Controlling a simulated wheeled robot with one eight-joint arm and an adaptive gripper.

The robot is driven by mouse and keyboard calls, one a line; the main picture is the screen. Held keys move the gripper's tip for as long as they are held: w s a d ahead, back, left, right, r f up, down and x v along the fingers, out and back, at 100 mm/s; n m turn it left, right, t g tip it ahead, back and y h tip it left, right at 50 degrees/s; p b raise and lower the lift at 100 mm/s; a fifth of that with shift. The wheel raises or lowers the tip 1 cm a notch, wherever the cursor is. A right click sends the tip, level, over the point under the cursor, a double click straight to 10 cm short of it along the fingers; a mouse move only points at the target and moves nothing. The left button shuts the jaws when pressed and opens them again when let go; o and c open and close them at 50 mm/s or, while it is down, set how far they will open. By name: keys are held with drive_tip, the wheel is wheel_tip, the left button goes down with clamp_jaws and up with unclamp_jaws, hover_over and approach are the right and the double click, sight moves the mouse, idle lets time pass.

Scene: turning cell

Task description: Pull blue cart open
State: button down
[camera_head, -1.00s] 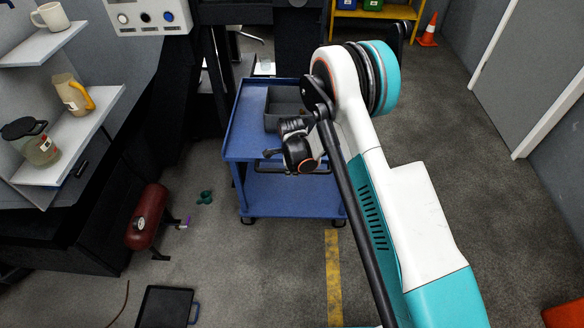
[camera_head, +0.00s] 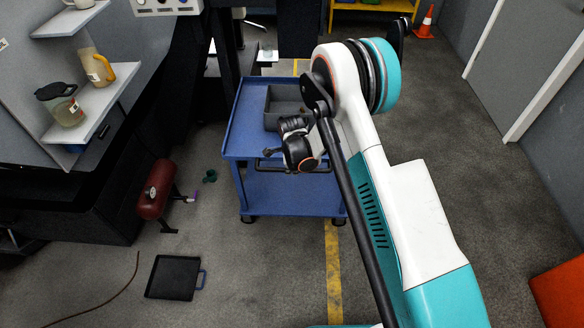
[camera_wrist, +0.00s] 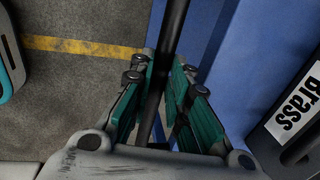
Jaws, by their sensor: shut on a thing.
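The blue cart (camera_head: 285,190) stands in the middle of the head view, with an upper and a lower shelf. Its dark handle bar (camera_head: 318,170) runs along the near edge of the top. In the wrist view the bar (camera_wrist: 173,30) passes between the teal finger pads of my gripper (camera_wrist: 160,85), which is shut around it. The cart's blue side shows just right of the fingers. In the head view my wrist hides the fingertips and part of the handle.
A grey bin (camera_head: 284,100) sits on the cart; its "Brass" label (camera_wrist: 297,105) shows in the wrist view. A dark tray (camera_head: 172,278) and a red tank (camera_head: 156,190) are at left on the floor. Bare floor lies right of the cart, with an orange object (camera_head: 560,300) near the corner.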

drive_tip(key=c, duration=1.5)
unclamp_jaws()
drive_tip(key=shift+c, duration=0.2)
wheel_tip(320, 180, up, 12)
drive_tip(key=s, duration=0.2)
drive_tip(key=shift+s, duration=0.15)
drive_tip(key=shift+f, duration=0.1)
